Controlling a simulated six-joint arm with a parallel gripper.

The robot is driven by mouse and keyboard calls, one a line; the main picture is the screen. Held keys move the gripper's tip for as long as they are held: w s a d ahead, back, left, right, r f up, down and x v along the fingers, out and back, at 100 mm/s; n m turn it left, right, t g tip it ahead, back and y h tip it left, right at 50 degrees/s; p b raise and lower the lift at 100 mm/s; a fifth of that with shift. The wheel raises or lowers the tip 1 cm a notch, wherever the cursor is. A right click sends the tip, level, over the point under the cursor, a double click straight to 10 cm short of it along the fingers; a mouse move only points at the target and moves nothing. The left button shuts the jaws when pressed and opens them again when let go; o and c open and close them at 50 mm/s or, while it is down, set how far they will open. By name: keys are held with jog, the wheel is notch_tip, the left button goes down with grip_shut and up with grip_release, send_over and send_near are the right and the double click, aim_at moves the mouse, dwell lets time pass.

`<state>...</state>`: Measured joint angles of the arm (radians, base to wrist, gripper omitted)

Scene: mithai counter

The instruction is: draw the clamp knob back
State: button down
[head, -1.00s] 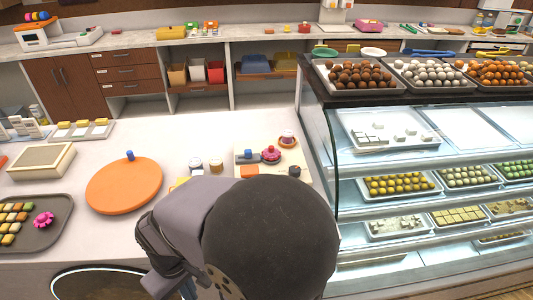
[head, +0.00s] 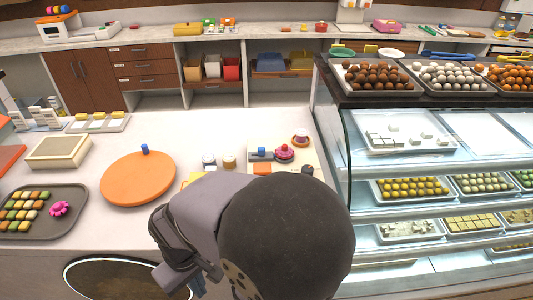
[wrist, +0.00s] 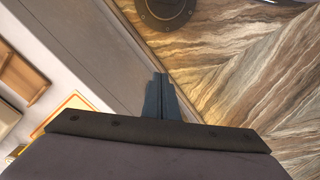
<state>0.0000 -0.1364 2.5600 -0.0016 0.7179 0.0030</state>
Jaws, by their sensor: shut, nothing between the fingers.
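A pale board (head: 290,143) lies on the counter beside the display case. On it are a grey piece with a blue block (head: 262,151), a pink-red knob-like piece (head: 284,153), an orange block (head: 262,169) and a small dark round piece (head: 307,170). I cannot tell which of these is the clamp knob. My arm covers the board's near part. In the wrist view my gripper (wrist: 160,78) is shut and empty, pointing down past the counter's front edge, over the wood-patterned floor. It is apart from the board. In the head view my arm mostly hides it.
An orange disc (head: 137,179) with a blue peg, a grey sweets tray (head: 70,231) and a pale box (head: 58,151) stand on the counter to the left. The glass display case (head: 352,165) rises close on the right. Bare counter lies behind the disc.

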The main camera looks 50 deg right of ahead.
aim_at(262, 149)
dwell(0.4)
